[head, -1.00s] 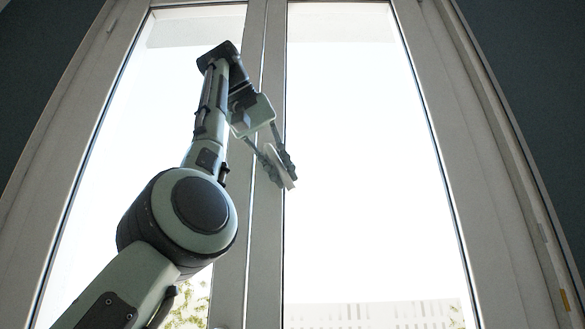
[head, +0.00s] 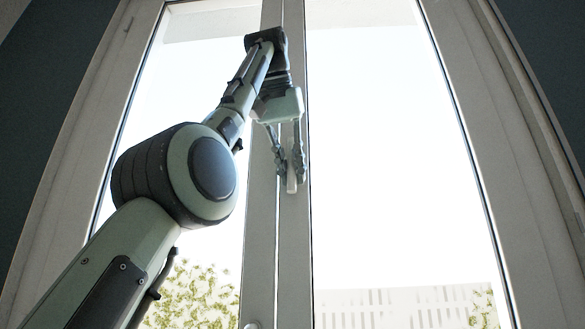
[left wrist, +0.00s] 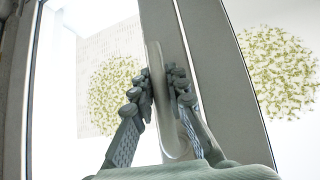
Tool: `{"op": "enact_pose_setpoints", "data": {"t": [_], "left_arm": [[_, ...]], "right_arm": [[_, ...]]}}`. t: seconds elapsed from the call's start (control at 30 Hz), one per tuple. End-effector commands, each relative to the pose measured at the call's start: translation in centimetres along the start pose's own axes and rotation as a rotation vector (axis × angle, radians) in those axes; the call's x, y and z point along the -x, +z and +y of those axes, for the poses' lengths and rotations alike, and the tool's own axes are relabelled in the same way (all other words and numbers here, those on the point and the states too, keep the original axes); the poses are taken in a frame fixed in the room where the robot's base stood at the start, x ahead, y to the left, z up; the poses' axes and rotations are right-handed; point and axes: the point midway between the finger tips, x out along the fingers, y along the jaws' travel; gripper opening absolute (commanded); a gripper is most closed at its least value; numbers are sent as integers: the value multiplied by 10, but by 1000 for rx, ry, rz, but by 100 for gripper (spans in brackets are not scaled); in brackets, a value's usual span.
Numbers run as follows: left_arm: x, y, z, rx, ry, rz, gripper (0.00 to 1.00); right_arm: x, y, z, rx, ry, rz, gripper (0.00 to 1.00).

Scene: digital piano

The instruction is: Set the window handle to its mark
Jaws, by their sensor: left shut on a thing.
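The window handle (head: 291,184) is a pale bar on the middle frame of the tall double window. It hangs about straight down in the head view, its lower end showing between my fingers. My left gripper (head: 289,170) is shut on it from above, one finger on each side. In the left wrist view the handle (left wrist: 165,115) runs lengthwise between the dark ribbed fingers of my left gripper (left wrist: 161,85). The handle's pivot is hidden behind the gripper in the head view. I cannot make out a mark. My right gripper is not in view.
The middle window frame (head: 260,250) runs top to bottom behind my left arm. Bright glass panes (head: 390,160) lie on both sides. A small pale round thing (head: 253,324) shows at the bottom edge. Dark wall (head: 60,110) flanks the window.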

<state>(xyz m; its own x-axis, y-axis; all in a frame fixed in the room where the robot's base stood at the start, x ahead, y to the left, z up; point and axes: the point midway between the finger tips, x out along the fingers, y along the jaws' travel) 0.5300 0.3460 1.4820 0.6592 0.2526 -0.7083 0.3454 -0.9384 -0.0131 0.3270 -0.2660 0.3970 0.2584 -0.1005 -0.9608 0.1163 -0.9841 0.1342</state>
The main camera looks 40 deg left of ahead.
Motion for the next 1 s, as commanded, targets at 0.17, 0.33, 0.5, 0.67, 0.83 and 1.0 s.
{"op": "enact_pose_setpoints", "data": {"t": [0.17, 0.33, 0.5, 0.67, 0.83, 1.0], "left_arm": [[1, -1, -1, -1, -3, 4, 0], [1, -1, -1, 0, -3, 4, 18], [1, -1, -1, 0, -2, 3, 36], [1, 0, -1, 0, -2, 2, 36], [-1, 0, 0, 17, 18, 6, 36], [-2, 0, 5, 117, 119, 34, 36]], "right_arm": [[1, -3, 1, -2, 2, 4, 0], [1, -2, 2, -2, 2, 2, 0], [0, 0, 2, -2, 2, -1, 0], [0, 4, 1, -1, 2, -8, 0], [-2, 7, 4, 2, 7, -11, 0], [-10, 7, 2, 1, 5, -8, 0]]}}
